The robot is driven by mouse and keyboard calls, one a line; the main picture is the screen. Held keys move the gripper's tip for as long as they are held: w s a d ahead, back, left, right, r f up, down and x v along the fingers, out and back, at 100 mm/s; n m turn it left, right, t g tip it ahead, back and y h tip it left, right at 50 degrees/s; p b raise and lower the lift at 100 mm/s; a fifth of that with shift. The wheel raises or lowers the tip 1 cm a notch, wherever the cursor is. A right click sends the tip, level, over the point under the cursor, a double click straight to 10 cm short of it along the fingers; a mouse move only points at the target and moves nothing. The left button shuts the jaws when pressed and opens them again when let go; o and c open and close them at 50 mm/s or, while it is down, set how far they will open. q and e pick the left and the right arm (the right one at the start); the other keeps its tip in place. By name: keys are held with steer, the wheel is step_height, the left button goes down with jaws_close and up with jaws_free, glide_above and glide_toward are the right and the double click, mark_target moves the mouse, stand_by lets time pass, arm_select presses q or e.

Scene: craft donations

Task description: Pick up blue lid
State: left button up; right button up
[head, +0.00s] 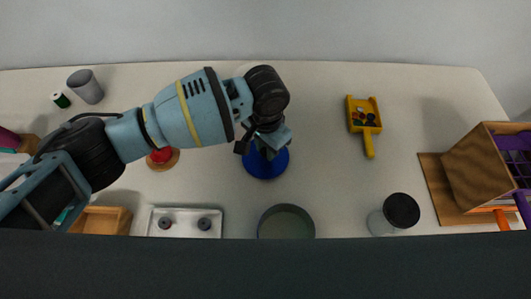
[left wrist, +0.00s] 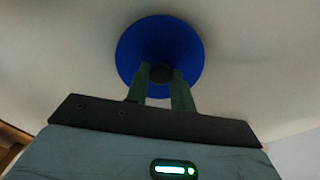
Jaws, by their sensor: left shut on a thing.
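The blue lid (head: 266,165) is a round blue disc near the middle of the table in the head view. In the left wrist view, the blue lid (left wrist: 160,42) shows a dark knob (left wrist: 160,73) at its centre. My left gripper (head: 262,146) is above the lid and partly covers it. In the left wrist view, the fingers of my left gripper (left wrist: 160,77) are on either side of the knob and shut on it. I cannot tell whether the lid is resting on the table or lifted. My right gripper is not in view.
A green-grey round container (head: 286,222) and a jar with a black lid (head: 396,213) stand near the front edge. A yellow scoop (head: 364,122) holds small pieces.

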mark_target(265, 151)
arm_select(q)
step_height(265, 151, up, 10)
steer(key=p, duration=0.1)
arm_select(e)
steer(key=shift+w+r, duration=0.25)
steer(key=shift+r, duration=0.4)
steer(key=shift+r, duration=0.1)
